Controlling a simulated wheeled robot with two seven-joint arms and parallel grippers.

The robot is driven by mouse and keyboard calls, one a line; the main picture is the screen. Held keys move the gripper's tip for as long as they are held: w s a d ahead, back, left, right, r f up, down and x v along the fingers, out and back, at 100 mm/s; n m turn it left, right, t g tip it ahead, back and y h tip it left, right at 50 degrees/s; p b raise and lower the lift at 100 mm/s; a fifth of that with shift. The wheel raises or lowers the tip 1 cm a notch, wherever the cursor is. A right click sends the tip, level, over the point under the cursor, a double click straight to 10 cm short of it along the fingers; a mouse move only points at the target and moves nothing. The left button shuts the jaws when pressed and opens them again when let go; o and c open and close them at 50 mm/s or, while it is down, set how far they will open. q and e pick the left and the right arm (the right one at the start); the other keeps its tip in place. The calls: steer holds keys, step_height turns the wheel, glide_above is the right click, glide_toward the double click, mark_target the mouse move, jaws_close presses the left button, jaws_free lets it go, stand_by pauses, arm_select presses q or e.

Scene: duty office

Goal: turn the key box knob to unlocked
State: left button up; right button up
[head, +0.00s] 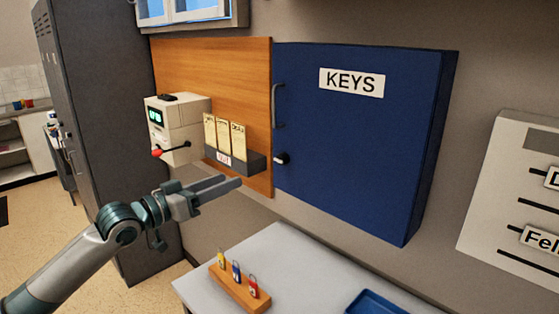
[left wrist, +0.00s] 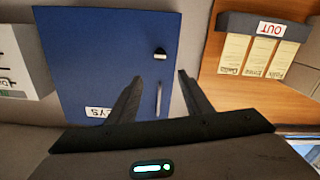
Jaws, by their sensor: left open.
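The dark blue key box (head: 365,140), labelled KEYS, hangs on the wall with its door shut. Its small black knob (head: 282,159) has a pale patch and sits low on the left side of the door, below the bar handle (head: 278,105). I cannot tell which way the knob is turned. My left gripper (head: 231,183) is open and empty, to the left of the knob and apart from it. In the left wrist view, turned upside down, the knob (left wrist: 160,52) and handle (left wrist: 158,99) appear between and beyond the open fingers. My right gripper is not in view.
A grey OUT tray (head: 240,161) with several cards is mounted on a wooden panel (head: 240,75) left of the box. A white device with a red lever (head: 178,128) is beside it.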

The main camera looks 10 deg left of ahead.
arm_select(q)
steer(key=shift+w+d, duration=0.1)
steer(key=shift+w, duration=0.15)
steer(key=p, duration=0.6)
glide_toward(277, 161)
steer(key=x, duration=0.7)
steer(key=shift+w+d+r, duration=0.1)
steer(key=shift+w+d, duration=0.15)
steer(key=shift+d, duration=0.05)
steer(key=shift+w+d, duration=0.3)
steer(key=shift+w, duration=0.15)
steer(key=c, duration=1)
steer(key=shift+c, duration=0.2)
